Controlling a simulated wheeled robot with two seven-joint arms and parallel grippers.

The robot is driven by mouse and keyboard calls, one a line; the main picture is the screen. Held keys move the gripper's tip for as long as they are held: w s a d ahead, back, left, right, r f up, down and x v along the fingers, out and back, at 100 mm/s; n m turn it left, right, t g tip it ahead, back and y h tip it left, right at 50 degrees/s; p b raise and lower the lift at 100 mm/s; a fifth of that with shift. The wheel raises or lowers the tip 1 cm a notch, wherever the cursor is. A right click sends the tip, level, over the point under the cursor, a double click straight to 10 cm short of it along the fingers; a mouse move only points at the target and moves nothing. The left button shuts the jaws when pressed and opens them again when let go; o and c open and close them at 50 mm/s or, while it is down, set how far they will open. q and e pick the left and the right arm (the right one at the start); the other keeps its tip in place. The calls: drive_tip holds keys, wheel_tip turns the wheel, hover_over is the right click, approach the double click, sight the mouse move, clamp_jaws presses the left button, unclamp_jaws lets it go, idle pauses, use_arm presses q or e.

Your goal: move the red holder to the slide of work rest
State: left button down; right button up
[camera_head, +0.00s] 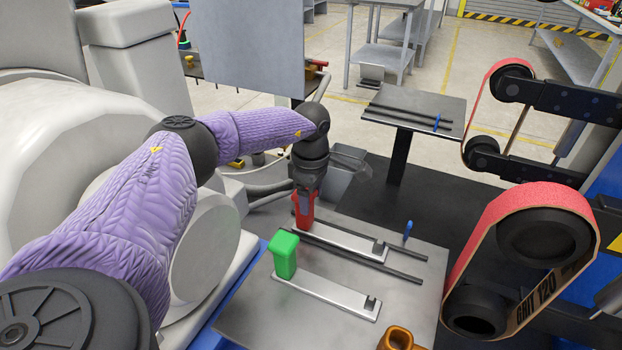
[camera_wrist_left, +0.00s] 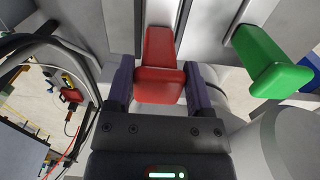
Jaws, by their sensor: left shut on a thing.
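The red holder (camera_head: 304,213) is an upright red grip at the left end of a flat metal bar (camera_head: 345,241) on the near grey table. The bar lies at or between the two dark rods of the slide (camera_head: 390,271); I cannot tell whether it rests fully down. My left gripper (camera_head: 303,197) comes from above and is shut on the red grip. In the left wrist view the red holder (camera_wrist_left: 159,75) sits between the two fingers of the left gripper (camera_wrist_left: 159,88). The work rest (camera_head: 250,318) is the near grey table. My right gripper is not in view.
A green holder (camera_head: 284,254) on its own metal bar stands nearer, beside the red one; it also shows in the wrist view (camera_wrist_left: 268,62). A blue knob (camera_head: 407,230), an orange part (camera_head: 398,339) and a red sanding belt (camera_head: 520,206) are to the right. Another rest (camera_head: 440,105) stands behind.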

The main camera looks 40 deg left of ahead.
use_arm(q)
drive_tip(key=shift+f, duration=0.1)
drive_tip(key=shift+c, duration=0.7)
unclamp_jaws()
drive_tip(key=shift+o, duration=0.7)
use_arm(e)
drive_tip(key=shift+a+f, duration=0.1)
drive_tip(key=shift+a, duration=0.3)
